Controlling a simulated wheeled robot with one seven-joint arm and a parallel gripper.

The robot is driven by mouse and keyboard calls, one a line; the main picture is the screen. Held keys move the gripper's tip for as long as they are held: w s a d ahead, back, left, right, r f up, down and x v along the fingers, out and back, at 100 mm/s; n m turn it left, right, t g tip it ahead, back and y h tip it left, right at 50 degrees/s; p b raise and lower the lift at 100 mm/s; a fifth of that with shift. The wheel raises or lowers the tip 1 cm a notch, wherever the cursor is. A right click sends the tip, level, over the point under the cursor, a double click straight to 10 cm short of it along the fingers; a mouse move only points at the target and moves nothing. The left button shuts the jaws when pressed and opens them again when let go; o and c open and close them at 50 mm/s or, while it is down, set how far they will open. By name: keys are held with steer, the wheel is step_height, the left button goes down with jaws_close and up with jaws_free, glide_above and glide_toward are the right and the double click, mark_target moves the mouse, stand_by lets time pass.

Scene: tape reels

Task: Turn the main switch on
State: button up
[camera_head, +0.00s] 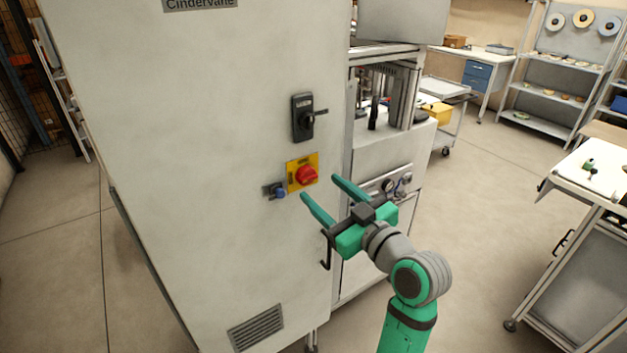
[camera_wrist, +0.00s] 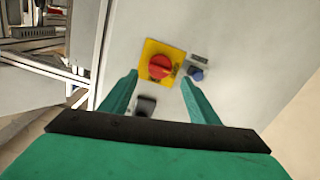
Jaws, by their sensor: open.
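The main switch is a red rotary knob (camera_head: 306,175) on a yellow square plate (camera_head: 292,180), fixed to the side of a large light-grey cabinet (camera_head: 220,120). In the wrist view the red knob (camera_wrist: 159,66) on its yellow plate (camera_wrist: 149,50) lies ahead, between and beyond the fingertips. My green gripper (camera_head: 320,185) is open and empty, just in front of and slightly below the knob, apart from it. In the wrist view the fingers (camera_wrist: 159,80) spread either side of the knob.
A machine with gauges (camera_head: 385,185) adjoins the cabinet. A white-topped cart (camera_head: 595,175) stands at right, with open floor between.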

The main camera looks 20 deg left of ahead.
mark_target(310, 178)
steer(key=x, duration=0.5)
steer(key=shift+w+a, duration=0.25)
steer(key=shift+a, duration=0.05)
steer(key=c, duration=1)
